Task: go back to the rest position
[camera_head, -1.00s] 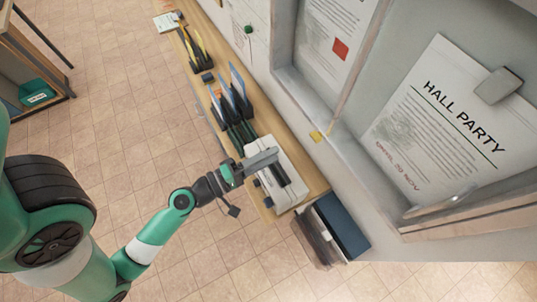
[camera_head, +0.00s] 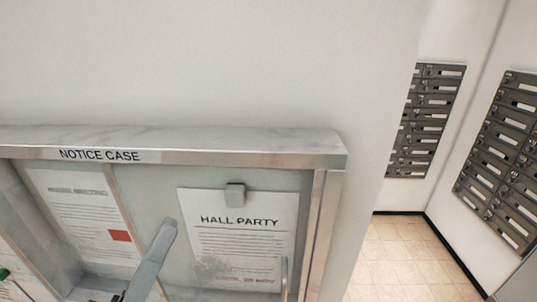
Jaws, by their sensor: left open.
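My left gripper (camera_head: 152,260) shows at the bottom of the head view as a long grey finger pointing up, with a small dark part at the lower edge. It is in front of the notice case in the picture, and I cannot tell the distance between them. Its jaws are open and no object shows in them. The rest of the left arm is out of the frame. My right gripper is not in view.
The notice case (camera_head: 240,148) on the wall holds a "HALL PARTY" sheet (camera_head: 240,243) under a grey clip and another sheet (camera_head: 80,215) with a red square. Mailbox panels (camera_head: 427,115) (camera_head: 505,160) hang at right. Tiled floor (camera_head: 405,260) is clear there.

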